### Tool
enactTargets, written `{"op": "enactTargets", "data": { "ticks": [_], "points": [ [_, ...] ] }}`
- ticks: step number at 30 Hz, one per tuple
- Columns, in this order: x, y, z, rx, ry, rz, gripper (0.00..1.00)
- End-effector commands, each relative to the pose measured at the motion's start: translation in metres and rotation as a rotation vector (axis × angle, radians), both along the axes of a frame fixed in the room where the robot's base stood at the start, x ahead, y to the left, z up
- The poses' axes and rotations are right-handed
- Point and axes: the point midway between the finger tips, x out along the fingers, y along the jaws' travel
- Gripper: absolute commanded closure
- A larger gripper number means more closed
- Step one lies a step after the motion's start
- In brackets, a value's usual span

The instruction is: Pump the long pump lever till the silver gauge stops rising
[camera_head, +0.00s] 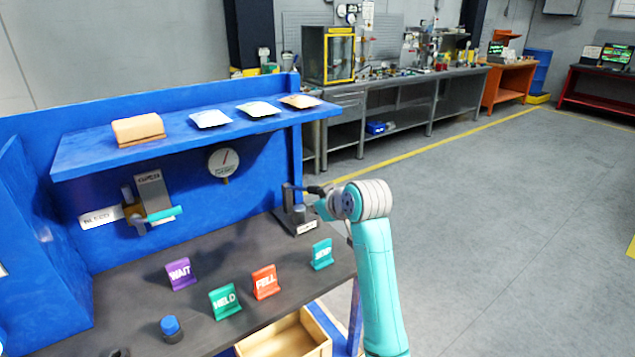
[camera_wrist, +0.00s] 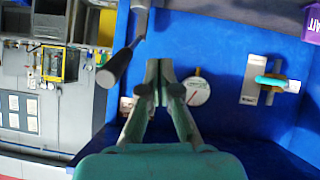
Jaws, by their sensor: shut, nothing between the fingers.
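The round gauge (camera_head: 223,161) has a white face and a red needle tilted up and right, and hangs on the blue back panel under the shelf. It also shows in the wrist view (camera_wrist: 198,91). The pump (camera_head: 297,216) stands at the right end of the bench. Its lever shows in the wrist view as a rod with a dark grip (camera_wrist: 118,67), left of my fingers and apart from them. My gripper (camera_wrist: 160,68) is shut and empty. In the head view, my gripper (camera_head: 322,205) is beside the pump, partly hidden by my wrist.
A valve with a teal handle (camera_head: 163,214) sits on the panel at left. Several signs, including WAIT (camera_head: 180,273) and FELL (camera_head: 265,282), and a blue knob (camera_head: 171,328) stand on the dark bench (camera_head: 225,255). The blue shelf (camera_head: 190,136) overhangs. Open floor lies right.

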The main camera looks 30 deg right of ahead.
Motion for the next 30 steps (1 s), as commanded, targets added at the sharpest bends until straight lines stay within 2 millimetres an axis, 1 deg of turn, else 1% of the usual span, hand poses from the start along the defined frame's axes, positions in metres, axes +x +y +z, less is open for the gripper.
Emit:
{"op": "enactTargets", "data": {
  "ticks": [1,6,9,12,15,18,30],
  "points": [
    [0.004,-0.006,0.019,-0.009,0.0,0.003,1.0],
    [0.01,-0.02,0.066,-0.035,0.023,0.025,1.0],
    [0.01,-0.027,0.089,-0.047,0.036,0.033,1.0],
    [0.01,-0.031,0.106,-0.058,0.044,0.041,1.0],
    [0.01,-0.034,0.115,-0.064,0.052,0.046,1.0],
    [0.009,-0.035,0.12,-0.067,0.055,0.048,1.0],
    [0.009,-0.035,0.119,-0.067,0.056,0.048,1.0]
  ]
}}
